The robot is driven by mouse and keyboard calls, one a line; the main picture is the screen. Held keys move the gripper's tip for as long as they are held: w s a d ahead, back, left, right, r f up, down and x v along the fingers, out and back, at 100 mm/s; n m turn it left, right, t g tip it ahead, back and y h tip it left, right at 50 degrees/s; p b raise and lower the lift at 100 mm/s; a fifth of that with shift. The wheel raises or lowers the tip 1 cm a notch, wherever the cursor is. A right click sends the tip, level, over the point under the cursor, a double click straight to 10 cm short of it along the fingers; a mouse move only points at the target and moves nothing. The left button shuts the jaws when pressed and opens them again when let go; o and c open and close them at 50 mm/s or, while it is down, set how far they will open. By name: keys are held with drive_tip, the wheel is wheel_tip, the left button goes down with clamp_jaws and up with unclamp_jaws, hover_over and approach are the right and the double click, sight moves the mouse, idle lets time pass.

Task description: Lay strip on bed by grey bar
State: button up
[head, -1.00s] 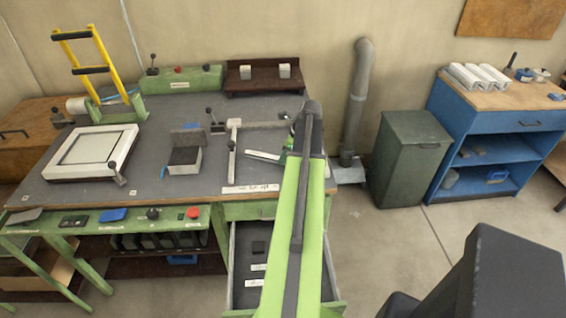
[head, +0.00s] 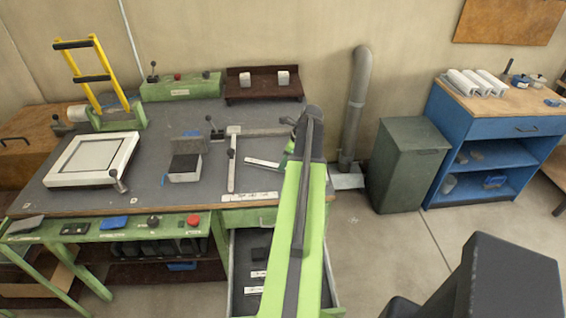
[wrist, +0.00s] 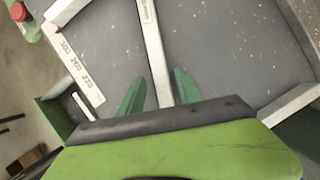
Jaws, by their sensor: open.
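A thin pale strip (wrist: 152,40) runs between the two green fingers of my gripper (wrist: 158,88) in the wrist view. The fingers stand apart on either side of it, with gaps showing. In the head view the strip (head: 262,162) lies flat on the dark grey bed (head: 210,195), its right end near my gripper, which is mostly hidden behind my arm. A light grey bar (head: 231,172) stands left of the strip, and it also shows in the wrist view (wrist: 62,10). A crossing bar (head: 265,132) lies behind the strip.
A printed scale (head: 249,196) lies along the front edge. A block with a dark top (head: 185,175) and a white frame (head: 60,178) stand farther left. An open drawer (head: 250,270) is below. A green bin (head: 408,165) stands right of the bench.

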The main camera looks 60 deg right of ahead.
drive_tip(key=a+p+v, duration=0.1)
drive_tip(key=p+v, duration=0.7)
drive_tip(key=v, duration=0.2)
drive_tip(key=shift+s+d+r, duration=0.15)
drive_tip(key=shift+d, duration=0.35)
drive_tip(key=w+a+f+n+g, duration=0.1)
drive_tip(key=w+a+n, duration=0.6)
drive_tip(key=w+a, duration=0.45)
drive_tip(key=w+a+n+g, duration=0.1)
drive_tip(key=w+a+n, duration=0.65)
drive_tip(key=a, duration=0.65)
drive_tip(key=w+a+n+g, duration=0.1)
drive_tip(key=a+n, duration=0.8)
drive_tip(key=a, duration=0.8)
drive_tip(key=w+a+n+g+h, duration=0.1)
drive_tip(key=w+a+n, duration=0.1)
drive_tip(key=a+n, duration=0.8)
drive_tip(key=a+f, duration=0.1)
drive_tip(key=a, duration=0.6)
drive_tip(key=shift+a, duration=0.35)
